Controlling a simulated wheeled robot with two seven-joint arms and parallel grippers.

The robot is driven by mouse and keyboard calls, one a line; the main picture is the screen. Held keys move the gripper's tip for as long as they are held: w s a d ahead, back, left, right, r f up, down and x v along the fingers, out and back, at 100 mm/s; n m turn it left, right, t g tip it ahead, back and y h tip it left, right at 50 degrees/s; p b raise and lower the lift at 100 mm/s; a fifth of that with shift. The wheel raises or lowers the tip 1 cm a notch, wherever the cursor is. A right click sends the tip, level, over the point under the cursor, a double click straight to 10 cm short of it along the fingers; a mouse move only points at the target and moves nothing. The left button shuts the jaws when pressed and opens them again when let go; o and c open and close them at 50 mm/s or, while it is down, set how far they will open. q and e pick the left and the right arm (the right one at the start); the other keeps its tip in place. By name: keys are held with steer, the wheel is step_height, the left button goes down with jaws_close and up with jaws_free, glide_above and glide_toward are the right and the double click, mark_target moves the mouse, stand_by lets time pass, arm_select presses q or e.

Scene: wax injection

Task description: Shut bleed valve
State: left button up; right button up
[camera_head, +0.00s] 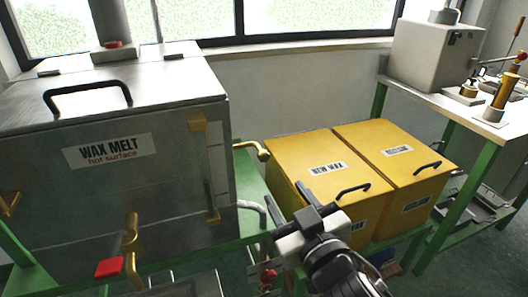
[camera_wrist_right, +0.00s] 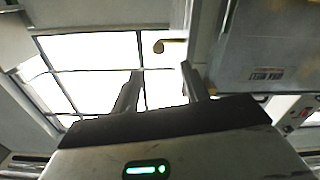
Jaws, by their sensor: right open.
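No valve is labelled as the bleed valve in view, so I cannot tell which fitting it is. A red-handled brass valve (camera_head: 130,252) is on the front of the steel wax melt tank (camera_head: 200,95), low down. A small red-handled fitting (camera_head: 268,275) sits on pipework below and left of my right gripper. My right gripper (camera_head: 292,206) is open and empty, in front of the yellow boxes and right of the tank. In the right wrist view its two fingers (camera_wrist_right: 160,86) stand apart with nothing between them. A brass spout (camera_wrist_right: 172,45) shows beyond them. My left gripper is out of view.
Two yellow lidded boxes (camera_head: 300,150) with black handles stand right of the tank. A brass pipe end (camera_head: 262,152) juts from the tank's right side. A green-legged bench (camera_head: 450,110) with a grey machine (camera_head: 432,58) is at right.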

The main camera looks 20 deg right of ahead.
mark_target(264, 156)
steer(key=w+p, duration=0.1)
steer(key=w, duration=1.5)
steer(key=shift+a+r, duration=0.2)
steer(key=shift+p, duration=0.3)
jaws_close()
